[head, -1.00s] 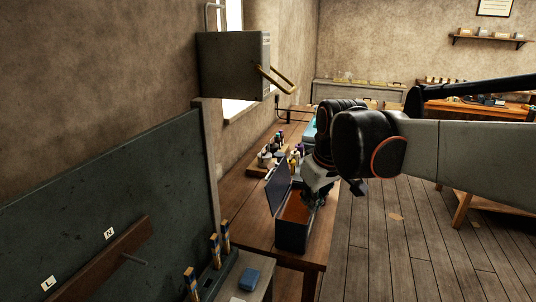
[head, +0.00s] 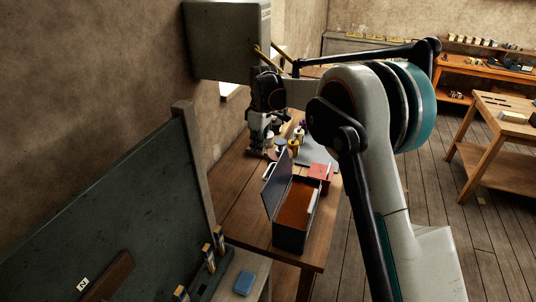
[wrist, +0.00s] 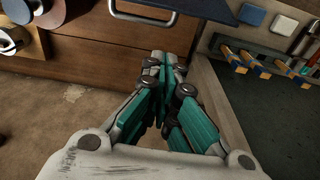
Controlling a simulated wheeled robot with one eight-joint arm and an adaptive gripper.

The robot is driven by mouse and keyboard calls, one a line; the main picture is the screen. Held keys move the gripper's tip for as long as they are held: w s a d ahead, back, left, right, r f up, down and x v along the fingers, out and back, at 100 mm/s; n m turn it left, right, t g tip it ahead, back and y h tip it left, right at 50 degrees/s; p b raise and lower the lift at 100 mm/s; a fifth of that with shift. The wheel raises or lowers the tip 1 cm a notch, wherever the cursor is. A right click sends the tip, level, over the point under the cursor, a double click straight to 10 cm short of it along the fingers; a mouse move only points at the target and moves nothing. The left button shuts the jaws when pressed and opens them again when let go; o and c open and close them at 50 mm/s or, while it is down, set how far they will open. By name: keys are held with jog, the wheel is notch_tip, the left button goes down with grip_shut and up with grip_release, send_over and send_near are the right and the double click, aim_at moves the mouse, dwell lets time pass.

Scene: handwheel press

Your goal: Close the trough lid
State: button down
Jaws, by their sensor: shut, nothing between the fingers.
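The trough (head: 291,238) is a dark box with an orange-brown inside, standing on the wooden bench. Its dark blue-grey lid (head: 276,187) is open, standing up and leaning a little toward the wall on the left side. A light metal handle (head: 269,171) is on the lid's wall-facing side. In the wrist view the lid edge (wrist: 205,8) and handle (wrist: 145,20) show at the top. My gripper (head: 256,152) is on the wall side, beyond the lid and apart from it. In the wrist view its teal-padded fingers (wrist: 165,60) are together and empty.
A grey wall cabinet (head: 228,42) hangs close above my gripper. Bottles (head: 293,146) and a red box (head: 321,171) stand on the bench (head: 240,190) behind the trough. A chalkboard (head: 120,215) stands at left, with a blue block (head: 243,283) near it.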

aim_at(265, 176)
jog(key=f, duration=0.3)
jog(key=d+f+p, duration=0.1)
jog(key=f, duration=0.5)
jog(key=shift+d+f, duration=0.3)
jog(key=shift+d, duration=0.3)
jog(key=shift+s, duration=0.15)
jog(key=shift+d, duration=0.15)
